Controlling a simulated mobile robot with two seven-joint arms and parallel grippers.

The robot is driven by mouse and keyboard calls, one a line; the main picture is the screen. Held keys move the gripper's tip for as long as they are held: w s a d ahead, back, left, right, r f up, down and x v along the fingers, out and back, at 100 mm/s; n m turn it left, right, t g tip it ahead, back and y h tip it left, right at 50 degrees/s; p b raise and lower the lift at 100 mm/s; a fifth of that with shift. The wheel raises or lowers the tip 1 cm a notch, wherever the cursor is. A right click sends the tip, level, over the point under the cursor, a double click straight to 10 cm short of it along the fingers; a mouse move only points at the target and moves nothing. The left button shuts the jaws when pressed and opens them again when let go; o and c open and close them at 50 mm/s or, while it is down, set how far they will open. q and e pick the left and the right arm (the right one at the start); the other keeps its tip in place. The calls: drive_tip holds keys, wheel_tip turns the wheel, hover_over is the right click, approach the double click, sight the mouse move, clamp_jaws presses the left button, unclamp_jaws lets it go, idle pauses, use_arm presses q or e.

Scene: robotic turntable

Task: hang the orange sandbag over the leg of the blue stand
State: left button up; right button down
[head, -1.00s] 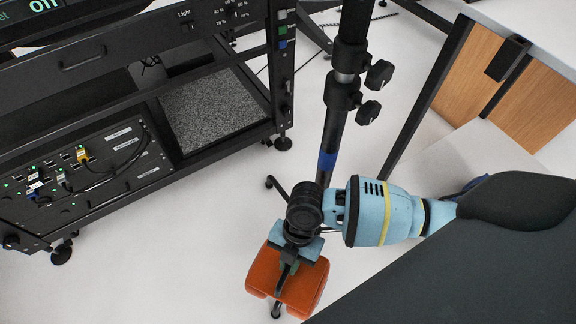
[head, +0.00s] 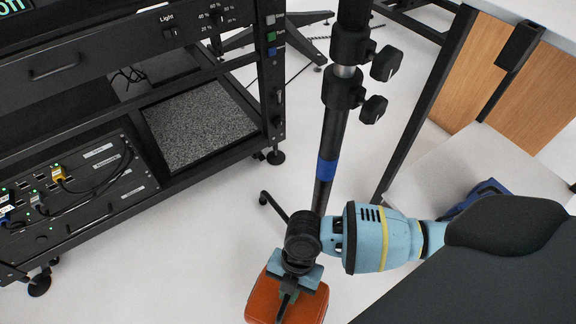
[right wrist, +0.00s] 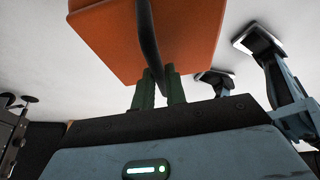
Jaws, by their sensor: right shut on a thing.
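The orange sandbag (head: 262,301) hangs below my right gripper (head: 287,292) at the bottom of the head view. In the right wrist view the green fingers (right wrist: 160,90) are shut on the dark strap (right wrist: 148,40) of the sandbag (right wrist: 100,40). The stand (head: 330,140) is a black pole with clamp knobs and a blue band (head: 326,169). One dark leg (head: 275,205) shows on the floor left of my wrist. The rest of its base is hidden behind my arm. The bag is in front of the stand. My left gripper is not in view.
A black equipment rack (head: 165,180) with casters stands at the left. A table (head: 440,90) with wooden panels (head: 462,85) stands at the right. White floor (head: 190,240) is clear between the rack and the stand.

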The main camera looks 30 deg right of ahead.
drive_tip(key=shift+w+a+f+b, duration=0.1)
drive_tip(key=shift+a+f+b, duration=0.05)
drive_tip(key=shift+f+b, duration=2.2)
drive_tip(key=shift+f, duration=0.7)
drive_tip(key=shift+f, duration=0.9)
